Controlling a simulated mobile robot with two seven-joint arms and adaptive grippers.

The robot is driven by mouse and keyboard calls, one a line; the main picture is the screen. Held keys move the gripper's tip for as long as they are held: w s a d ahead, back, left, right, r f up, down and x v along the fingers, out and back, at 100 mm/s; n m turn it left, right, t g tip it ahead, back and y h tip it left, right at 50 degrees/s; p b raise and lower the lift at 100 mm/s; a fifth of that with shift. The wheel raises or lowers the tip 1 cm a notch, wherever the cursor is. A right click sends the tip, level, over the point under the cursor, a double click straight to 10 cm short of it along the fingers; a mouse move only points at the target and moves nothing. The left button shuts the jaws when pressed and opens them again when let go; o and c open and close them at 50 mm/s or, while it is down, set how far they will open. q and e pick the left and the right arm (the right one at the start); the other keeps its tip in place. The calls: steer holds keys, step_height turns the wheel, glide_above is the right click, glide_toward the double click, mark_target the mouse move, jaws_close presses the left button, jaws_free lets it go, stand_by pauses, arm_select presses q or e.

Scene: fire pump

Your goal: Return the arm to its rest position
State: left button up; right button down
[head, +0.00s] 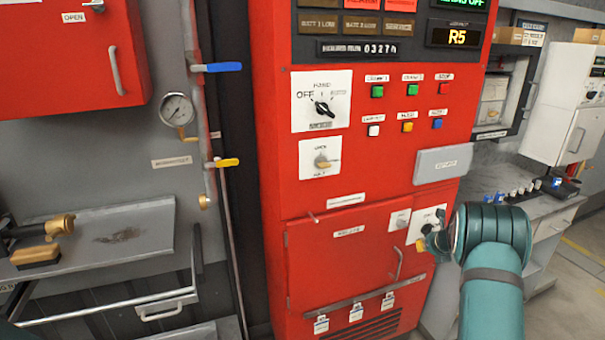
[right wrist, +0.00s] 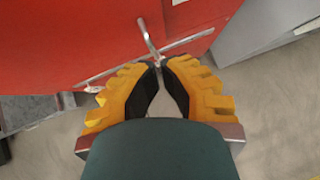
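My right arm comes in from the lower right of the head view. Its gripper (head: 428,243) is in front of the right side of the red pump cabinet (head: 270,150), by a small white switch plate (head: 426,224) that it partly covers. In the right wrist view the yellow fingers with black pads have their tips together (right wrist: 160,66), with nothing seen held between them. A metal door handle (right wrist: 149,35) shows just beyond the tips; the gap to it is hard to judge.
The cabinet's lower door has a handle (head: 398,263). A grey shelf (head: 120,245) with brass fittings (head: 60,224) and an open drawer frame are at left. A grey workbench (head: 480,182) stands behind my right arm. Floor is clear at far right.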

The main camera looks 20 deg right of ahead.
steer(key=s+a+f+m+y, duration=0.1)
steer(key=a+f+m, duration=0.4)
steer(key=a, duration=0.5)
steer(key=s+a+f+m+g+y, duration=0.15)
steer(key=a+f+m, duration=0.25)
steer(key=a+m, duration=0.55)
steer(key=s+a+f+m+y, duration=0.2)
steer(key=a+f+m, duration=0.25)
steer(key=a, duration=0.75)
steer(key=s+a+f+m+g+y, duration=0.1)
steer(key=s+a+m+g, duration=0.4)
steer(key=s+a+m, duration=1.1)
steer(key=s+a, duration=0.4)
steer(key=s, duration=0.2)
steer(key=shift+s+a+f+g, duration=0.25)
steer(key=shift+a+g, duration=0.1)
steer(key=shift+d, duration=0.15)
